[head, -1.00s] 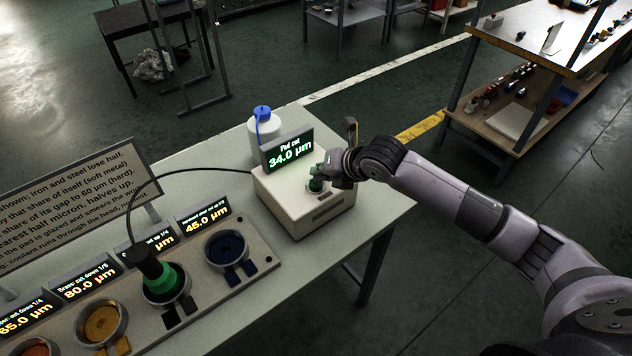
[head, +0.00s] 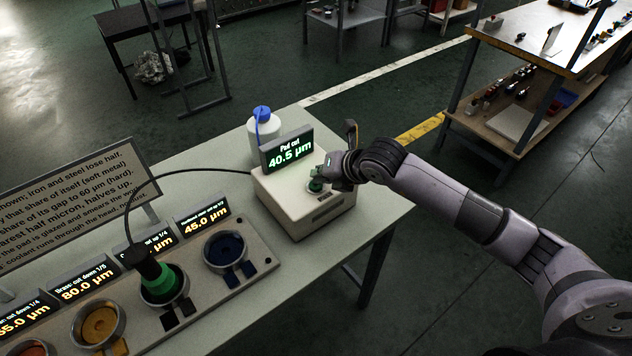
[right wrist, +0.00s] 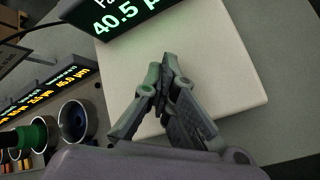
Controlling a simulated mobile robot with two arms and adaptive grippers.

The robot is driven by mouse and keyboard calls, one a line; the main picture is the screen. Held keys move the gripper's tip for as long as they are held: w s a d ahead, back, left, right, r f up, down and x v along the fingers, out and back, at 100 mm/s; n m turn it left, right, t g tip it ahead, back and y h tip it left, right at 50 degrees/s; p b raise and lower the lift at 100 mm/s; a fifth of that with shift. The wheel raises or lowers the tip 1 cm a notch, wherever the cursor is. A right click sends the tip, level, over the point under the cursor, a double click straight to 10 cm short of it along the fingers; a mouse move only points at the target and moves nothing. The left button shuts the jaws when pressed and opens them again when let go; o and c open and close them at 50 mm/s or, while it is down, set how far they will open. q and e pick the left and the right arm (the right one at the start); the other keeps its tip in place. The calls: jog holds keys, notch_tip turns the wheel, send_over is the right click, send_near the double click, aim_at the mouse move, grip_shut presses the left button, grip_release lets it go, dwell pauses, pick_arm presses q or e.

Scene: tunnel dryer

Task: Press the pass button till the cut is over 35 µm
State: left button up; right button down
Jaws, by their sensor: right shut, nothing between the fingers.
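The white control box (head: 295,222) stands on the table, with a display (head: 288,150) on top reading "Pad cut 40.5 µm". The same reading shows in the right wrist view (right wrist: 125,14). A green button (head: 316,186) sits in a ring on the box top, partly covered by my right gripper (head: 325,174). The gripper is shut and empty, its tips at or just above the button; I cannot tell whether they touch. In the right wrist view the closed fingers (right wrist: 165,78) point at the box top and hide the button. My left gripper is out of view.
A cable runs from the box to a black and green head (head: 162,280) in one cup of a cup panel (head: 262,258) with small displays. A white bottle (head: 264,130) with a blue cap stands behind the box. A text sign (head: 75,195) stands at left.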

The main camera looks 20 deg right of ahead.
jog(key=shift+r, duration=0.1)
jog(key=shift+r+p, duration=0.45)
jog(key=shift+r, duration=0.3)
jog(key=shift+r, duration=0.1)
notch_tip(320, 180, up, 5)
jog(key=p, duration=0.2)
jog(key=shift+p, duration=0.35)
dwell(0.3)
